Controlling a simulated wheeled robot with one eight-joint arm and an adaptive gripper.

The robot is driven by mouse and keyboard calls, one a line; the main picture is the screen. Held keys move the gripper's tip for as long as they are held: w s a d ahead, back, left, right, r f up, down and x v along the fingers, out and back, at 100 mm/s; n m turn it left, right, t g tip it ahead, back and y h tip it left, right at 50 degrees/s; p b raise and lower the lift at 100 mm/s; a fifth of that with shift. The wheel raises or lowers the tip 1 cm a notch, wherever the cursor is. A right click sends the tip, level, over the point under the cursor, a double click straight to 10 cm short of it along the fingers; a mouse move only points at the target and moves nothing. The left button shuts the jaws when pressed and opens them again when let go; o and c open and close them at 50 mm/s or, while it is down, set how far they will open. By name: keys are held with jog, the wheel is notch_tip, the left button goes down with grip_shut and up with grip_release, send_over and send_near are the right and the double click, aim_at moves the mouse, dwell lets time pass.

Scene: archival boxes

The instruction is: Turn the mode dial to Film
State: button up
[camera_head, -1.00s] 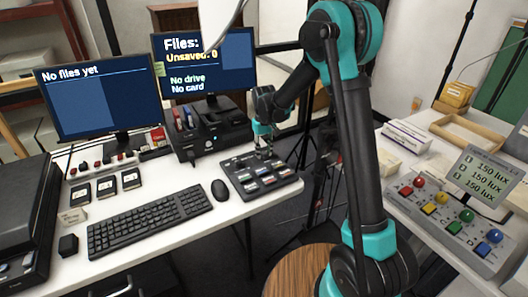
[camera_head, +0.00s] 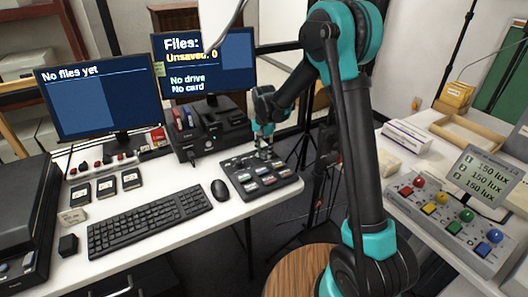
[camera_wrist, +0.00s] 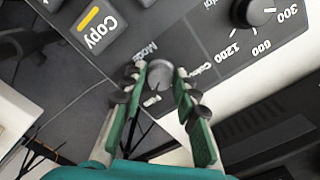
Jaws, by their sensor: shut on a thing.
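The control panel (camera_head: 258,178) lies near the right end of the white desk in the head view. In the wrist view the mode dial (camera_wrist: 160,74) is a round grey knob beside the upside-down label "Mode". My gripper (camera_wrist: 161,80) has its green-padded fingers on either side of this dial, shut on it. In the head view my gripper (camera_head: 264,152) is at the panel's back edge, and the dial is too small to make out there. The setting the dial points to cannot be read.
In the wrist view, a Copy key (camera_wrist: 97,29) and a black numbered knob (camera_wrist: 258,10) flank the dial. In the head view, a black drive unit (camera_head: 210,136), a mouse (camera_head: 220,190) and a keyboard (camera_head: 150,219) stand left of the panel.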

aim_at(264, 153)
dwell(0.4)
jog(key=o, duration=1.2)
jog(key=shift+c, duration=0.2)
notch_tip(264, 153, up, 12)
